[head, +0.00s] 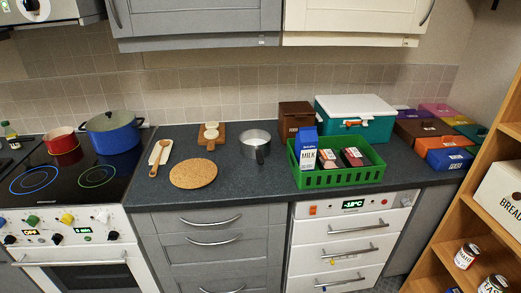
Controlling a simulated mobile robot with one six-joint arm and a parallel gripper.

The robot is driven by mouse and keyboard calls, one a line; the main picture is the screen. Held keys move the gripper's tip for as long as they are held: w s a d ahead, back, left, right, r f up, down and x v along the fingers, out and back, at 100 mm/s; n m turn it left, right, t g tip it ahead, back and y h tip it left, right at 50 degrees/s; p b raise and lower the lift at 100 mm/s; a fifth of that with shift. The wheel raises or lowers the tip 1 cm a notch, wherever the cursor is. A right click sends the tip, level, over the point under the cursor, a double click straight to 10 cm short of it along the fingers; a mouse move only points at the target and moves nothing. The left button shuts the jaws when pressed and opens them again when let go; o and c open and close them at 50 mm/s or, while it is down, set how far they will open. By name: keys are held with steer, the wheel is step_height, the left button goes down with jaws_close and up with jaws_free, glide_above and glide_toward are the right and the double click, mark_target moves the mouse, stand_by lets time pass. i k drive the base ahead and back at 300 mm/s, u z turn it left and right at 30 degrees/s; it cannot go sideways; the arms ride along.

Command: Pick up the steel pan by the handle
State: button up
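The steel pan (249,149) stands upright on the dark countertop, a little right of the middle of the head view. It is a grey, open, round pan. Its short handle seems to be at the front side, facing me, with its tip near the pan's lower right; it is small and hard to make out. The pan stands apart from the cork mat and the green crate. My gripper is not in this view.
A round cork mat (193,174) lies left of the pan. A green crate (338,178) with a milk carton (306,150) and packages stands to the right. A wooden board (205,141) lies behind left. The hob holds a blue pot (114,136) and red pot (62,143). Counter in front of the pan is clear.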

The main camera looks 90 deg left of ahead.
mark_target(257, 151)
steer(key=u, duration=0.15)
steer(key=i, duration=0.55)
steer(key=u, duration=0.5)
steer(key=k, duration=0.2)
steer(key=u, duration=2.35)
steer(key=k, duration=0.2)
steer(key=u, duration=1.6)
